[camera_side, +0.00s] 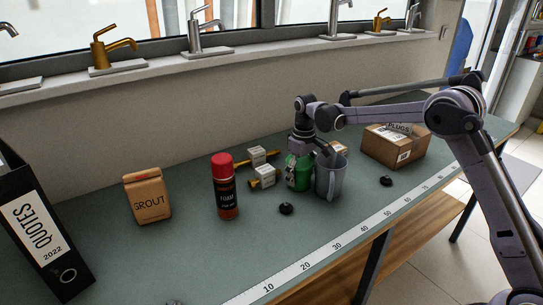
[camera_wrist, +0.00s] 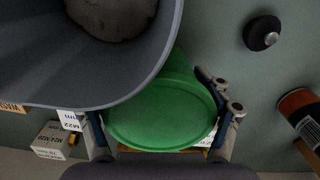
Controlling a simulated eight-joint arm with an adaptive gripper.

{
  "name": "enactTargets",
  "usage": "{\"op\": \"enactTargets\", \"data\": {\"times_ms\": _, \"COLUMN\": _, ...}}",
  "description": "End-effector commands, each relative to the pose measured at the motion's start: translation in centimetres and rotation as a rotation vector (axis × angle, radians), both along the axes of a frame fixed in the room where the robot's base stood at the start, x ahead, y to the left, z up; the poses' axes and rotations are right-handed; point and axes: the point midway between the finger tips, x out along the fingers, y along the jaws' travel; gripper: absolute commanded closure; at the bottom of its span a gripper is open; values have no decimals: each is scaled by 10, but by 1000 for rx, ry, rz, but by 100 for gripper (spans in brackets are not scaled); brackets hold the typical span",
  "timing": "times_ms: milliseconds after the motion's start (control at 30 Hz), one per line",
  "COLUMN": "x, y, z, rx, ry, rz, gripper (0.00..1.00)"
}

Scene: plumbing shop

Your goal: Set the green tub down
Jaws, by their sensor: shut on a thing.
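The green tub (camera_side: 297,175) is on or just above the bench in the side view, partly hidden by my gripper and the grey jug. In the wrist view its round green lid (camera_wrist: 160,120) fills the space between my fingers. My gripper (camera_side: 303,158) points down from above and is shut on the tub, with one finger on each side (camera_wrist: 162,136). The tub looks upright. I cannot tell whether its base touches the bench.
A grey jug (camera_side: 331,178) stands right beside the tub and also shows large in the wrist view (camera_wrist: 150,75). Small white boxes (camera_side: 266,174), a red-capped foam can (camera_side: 225,190) and a black knob (camera_side: 286,208) are to the left. A cardboard box (camera_side: 394,146) is to the right.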

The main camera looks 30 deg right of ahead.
Motion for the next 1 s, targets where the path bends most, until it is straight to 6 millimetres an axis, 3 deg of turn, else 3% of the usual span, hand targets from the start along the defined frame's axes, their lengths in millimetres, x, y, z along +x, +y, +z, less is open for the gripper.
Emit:
{"op": "enactTargets", "data": {"times_ms": 133, "x": 0, "y": 0, "z": -3, "rx": 0, "ry": 0, "rz": 0, "gripper": 53}}
{"op": "enactTargets", "data": {"times_ms": 167, "x": 0, "y": 0, "z": -3, "rx": 0, "ry": 0, "rz": 0, "gripper": 18}}
{"op": "enactTargets", "data": {"times_ms": 233, "x": 0, "y": 0, "z": -3, "rx": 0, "ry": 0, "rz": 0, "gripper": 0}}
{"op": "enactTargets", "data": {"times_ms": 667, "x": 0, "y": 0, "z": 1, "rx": 0, "ry": 0, "rz": 0, "gripper": 0}}
{"op": "enactTargets", "data": {"times_ms": 833, "x": 0, "y": 0, "z": 21, "rx": 0, "ry": 0, "rz": 0, "gripper": 0}}
{"op": "enactTargets", "data": {"times_ms": 1000, "x": 0, "y": 0, "z": 56, "rx": 0, "ry": 0, "rz": 0, "gripper": 0}}
